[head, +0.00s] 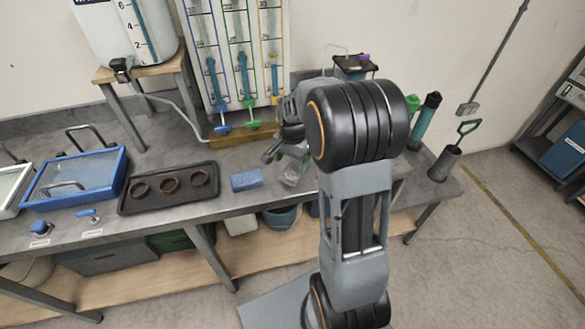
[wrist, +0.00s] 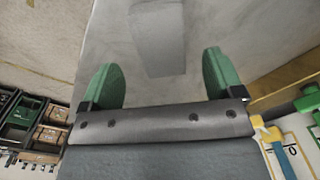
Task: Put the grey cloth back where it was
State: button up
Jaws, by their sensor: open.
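The grey cloth (wrist: 158,40) is a flat, pale grey rectangle on the grey bench top, seen in the wrist view. It lies just beyond and between my fingertips, and its far end runs out of the picture. My gripper (wrist: 158,68) has its two green fingers spread wide, with nothing held between them. In the head view my gripper (head: 281,158) is low over the bench, right of the blue sponge. A pale grey patch (head: 292,176) shows beside it, probably the cloth, partly hidden by my gripper and arm.
A blue sponge (head: 246,180) and a dark tray (head: 150,204) with three brown rings lie to the left. A blue-framed box (head: 75,178) stands farther left. A panel of tubes (head: 236,60) stands behind.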

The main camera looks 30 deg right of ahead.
aim_at(292, 170)
jog(key=s+a+r+n+t, duration=0.1)
jog(key=s+a+r+n, duration=0.15)
jog(key=r, duration=0.25)
jog(key=s+a+r+n+t, duration=0.1)
jog(key=s+a+r+n, duration=0.15)
jog(key=r, duration=0.35)
jog(key=s+a+n+t, duration=0.1)
jog(key=s+a+n, duration=0.1)
jog(key=s, duration=0.3)
jog(key=s+a+f+n, duration=0.1)
jog(key=s+a+n, duration=0.1)
jog(key=s+n, duration=0.2)
jog(key=shift+s+f+t, duration=0.15)
jog(key=shift+s+t, duration=0.25)
jog(key=shift+s, duration=0.45)
